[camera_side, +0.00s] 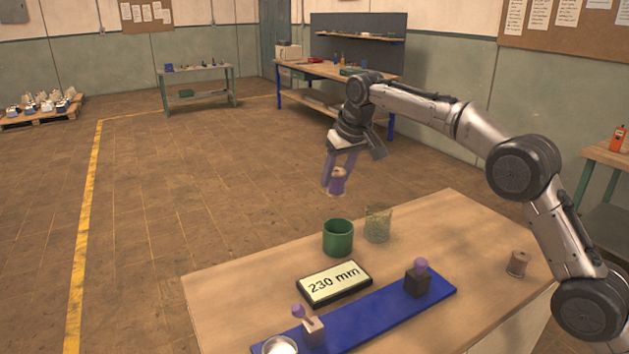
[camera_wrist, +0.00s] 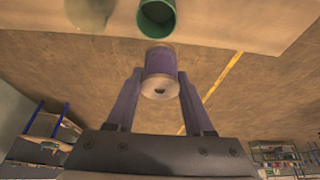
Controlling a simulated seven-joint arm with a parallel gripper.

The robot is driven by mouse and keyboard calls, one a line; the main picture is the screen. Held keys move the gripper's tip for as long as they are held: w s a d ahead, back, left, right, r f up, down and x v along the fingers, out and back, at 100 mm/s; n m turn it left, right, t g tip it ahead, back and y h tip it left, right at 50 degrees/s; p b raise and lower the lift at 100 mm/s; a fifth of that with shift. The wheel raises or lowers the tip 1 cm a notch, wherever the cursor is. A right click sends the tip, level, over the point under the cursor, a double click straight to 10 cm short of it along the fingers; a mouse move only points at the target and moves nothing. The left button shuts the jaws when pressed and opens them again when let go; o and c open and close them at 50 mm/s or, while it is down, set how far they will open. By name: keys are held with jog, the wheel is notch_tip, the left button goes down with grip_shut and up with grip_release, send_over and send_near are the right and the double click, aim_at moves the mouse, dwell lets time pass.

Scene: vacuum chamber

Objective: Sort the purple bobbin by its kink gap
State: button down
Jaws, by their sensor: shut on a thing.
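My gripper (camera_side: 334,184) is shut on the purple bobbin (camera_side: 337,181), held in the air. In the wrist view the bobbin (camera_wrist: 160,66) sits between both fingers, with a pale end flange and a dark centre hole facing the camera. A display (camera_side: 334,284) on the table reads "230 mm". A green cup (camera_side: 338,238) and a clear, speckled greenish cup (camera_side: 378,225) stand side by side behind it. The green cup also shows in the wrist view (camera_wrist: 157,18), beyond the bobbin. No thread kink can be made out.
A blue strip (camera_side: 377,314) carries a pale block (camera_side: 313,331) and a dark block (camera_side: 417,284), each with a purple-knobbed lever. A white round dish (camera_side: 280,346) is cut off at the bottom. A brown spool (camera_side: 518,263) stands at the right. The table's left rear is clear.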

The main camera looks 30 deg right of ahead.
aim_at(341, 185)
jog(key=shift+w+d+f, duration=0.1)
jog(key=shift+d+f, duration=0.25)
jog(key=shift+d, duration=0.25)
notch_tip(341, 185, down, 10)
jog(key=shift+r, duration=0.2)
dwell(0.3)
jog(key=shift+c, duration=1)
grip_release()
jog(key=shift+r, duration=3.5)
jog(key=shift+r, duration=0.1)
